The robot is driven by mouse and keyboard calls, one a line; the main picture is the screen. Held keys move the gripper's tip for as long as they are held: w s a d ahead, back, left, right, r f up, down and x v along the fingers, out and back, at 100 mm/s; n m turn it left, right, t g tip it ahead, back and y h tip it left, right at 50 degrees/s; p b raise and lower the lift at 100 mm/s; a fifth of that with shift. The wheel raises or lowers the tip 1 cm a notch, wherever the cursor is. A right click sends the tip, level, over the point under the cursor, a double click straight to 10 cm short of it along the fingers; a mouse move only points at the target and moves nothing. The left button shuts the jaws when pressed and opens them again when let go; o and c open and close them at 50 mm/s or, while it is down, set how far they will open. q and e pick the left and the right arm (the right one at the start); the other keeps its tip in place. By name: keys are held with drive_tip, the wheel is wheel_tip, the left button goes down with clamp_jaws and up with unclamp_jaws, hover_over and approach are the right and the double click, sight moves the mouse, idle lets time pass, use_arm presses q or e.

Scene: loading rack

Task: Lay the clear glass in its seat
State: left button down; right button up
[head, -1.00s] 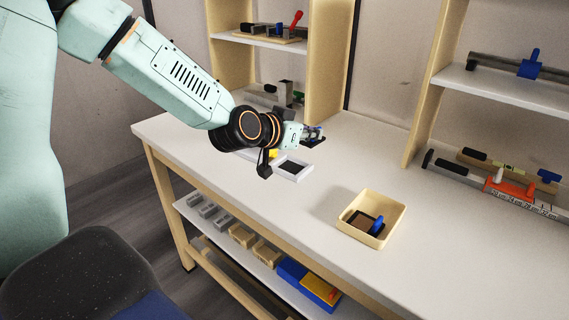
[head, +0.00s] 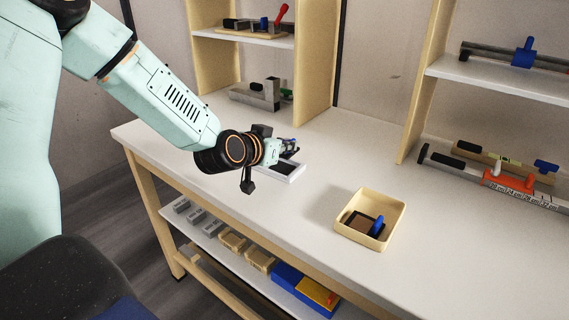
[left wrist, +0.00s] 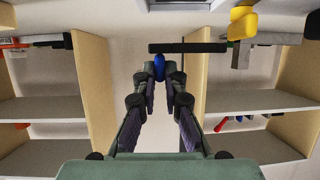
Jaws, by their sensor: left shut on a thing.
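My left gripper (head: 289,148) is shut on a blue knob (left wrist: 160,66), with a thin dark bar-like piece (left wrist: 190,47) just beyond the fingertips, seen edge-on in the left wrist view. Whether this piece is the clear glass I cannot tell from its look. The gripper is over the back of a white frame (head: 292,178) with a dark middle on the bench; the held piece looks apart from it. The frame's edge also shows at the top of the left wrist view (left wrist: 180,9). My right gripper is out of view.
A cream bin (head: 390,212) holds brown and dark flat pieces and a blue-knobbed piece. A grey metal block (head: 270,92) stands at the back under a shelf. A yellow object (left wrist: 243,22) shows in the left wrist view. The bench between frame and bin is clear.

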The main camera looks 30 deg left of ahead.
sight(284, 158)
use_arm(q)
drive_tip(key=shift+a+f, duration=0.2)
drive_tip(key=shift+f, duration=0.55)
drive_tip(key=shift+d+f+b, duration=0.25)
drive_tip(key=shift+f+b, duration=0.1)
drive_tip(key=shift+f, duration=0.25)
drive_tip(key=shift+d+f+b, duration=0.2)
drive_tip(key=shift+f+b, duration=0.15)
drive_tip(key=shift+f, duration=0.2)
drive_tip(key=shift+w+a, duration=0.1)
drive_tip(key=shift+a, duration=0.05)
drive_tip(key=shift+a+f, duration=0.15)
drive_tip(key=shift+a, duration=0.1)
drive_tip(key=shift+s+d+f, duration=0.1)
drive_tip(key=shift+s+d, duration=0.1)
drive_tip(key=c, duration=1.9)
unclamp_jaws()
drive_tip(key=shift+d, duration=0.1)
drive_tip(key=o, duration=0.5)
drive_tip(key=shift+w+a+f, duration=0.15)
drive_tip(key=shift+a, duration=0.05)
drive_tip(key=shift+c, duration=0.2)
